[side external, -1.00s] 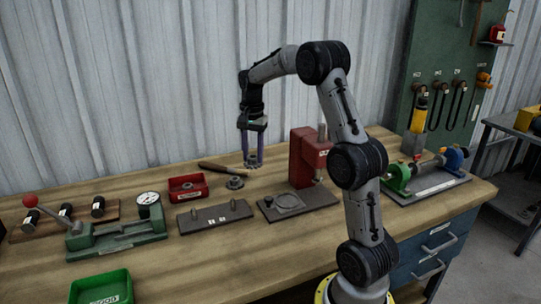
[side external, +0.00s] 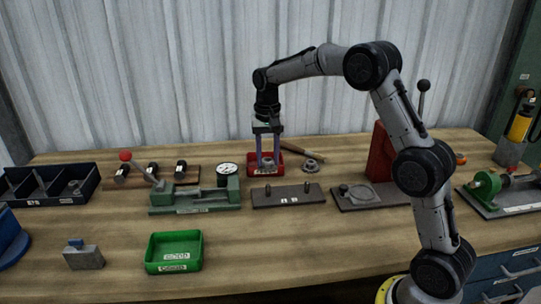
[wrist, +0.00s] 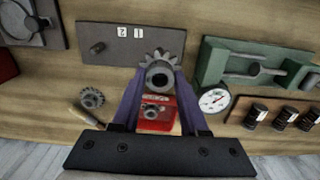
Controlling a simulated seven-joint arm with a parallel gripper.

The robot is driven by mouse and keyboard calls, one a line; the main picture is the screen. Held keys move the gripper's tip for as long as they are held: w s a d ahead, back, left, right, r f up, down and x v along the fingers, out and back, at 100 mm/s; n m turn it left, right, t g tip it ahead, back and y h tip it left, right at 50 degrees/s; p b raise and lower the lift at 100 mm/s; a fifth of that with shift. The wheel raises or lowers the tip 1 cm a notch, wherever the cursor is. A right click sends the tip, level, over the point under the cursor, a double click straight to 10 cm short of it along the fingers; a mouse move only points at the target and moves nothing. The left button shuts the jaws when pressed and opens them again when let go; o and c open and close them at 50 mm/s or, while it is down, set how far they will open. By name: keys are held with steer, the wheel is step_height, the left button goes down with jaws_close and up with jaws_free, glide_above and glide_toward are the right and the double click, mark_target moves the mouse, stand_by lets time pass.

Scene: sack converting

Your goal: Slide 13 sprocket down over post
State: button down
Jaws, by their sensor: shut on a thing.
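My gripper (side external: 267,165) is shut on a grey toothed sprocket (wrist: 159,58), which has a round centre hole; its tooth count cannot be read. A dark plate (side external: 288,203) carries two short upright posts, left (side external: 268,189) and right (side external: 307,186). In the wrist view the plate (wrist: 115,56) has labels 1 and 2; one post (wrist: 97,48) shows and the other is hidden behind the held sprocket. The sprocket is off the posts, held behind the plate in the side view. A second, smaller-looking sprocket (wrist: 92,98) lies loose on the bench.
A red tray (side external: 290,160) with a part inside is behind and beneath my gripper. A green fixture with a dial gauge (side external: 228,170) stands left of the plate. A press with a red column (side external: 383,155) stands right. A wooden-handled tool (side external: 300,150) lies behind.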

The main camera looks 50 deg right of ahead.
mark_target(268, 185)
steer(key=shift+f, duration=3.4)
steer(key=shift+f, duration=1.45)
steer(key=shift+c, duration=1.8)
jaws_free()
